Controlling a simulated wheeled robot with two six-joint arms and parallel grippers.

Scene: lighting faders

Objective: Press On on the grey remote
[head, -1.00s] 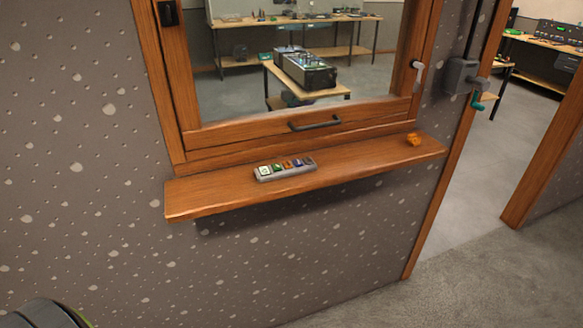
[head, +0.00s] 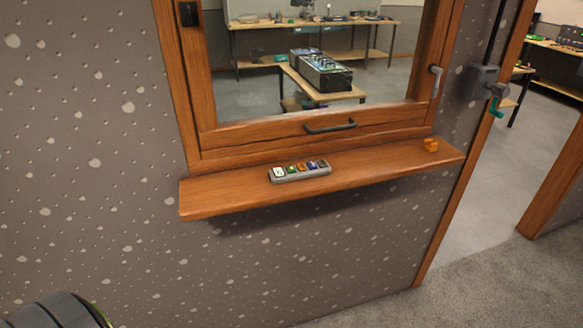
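The grey remote (head: 301,175) lies on the wooden window sill, left of the sill's middle. The button labels are too small to read, so I cannot tell which is On. Neither of my grippers shows in the head view. A dark rounded part at the bottom left corner seems to be part of my own body.
The wooden sill (head: 225,194) juts from a speckled grey wall (head: 90,190). A small orange object (head: 431,145) sits at its right end. Above are a window frame with a dark handle (head: 330,127) and a crank (head: 495,100) at right. A doorway opens at the right.

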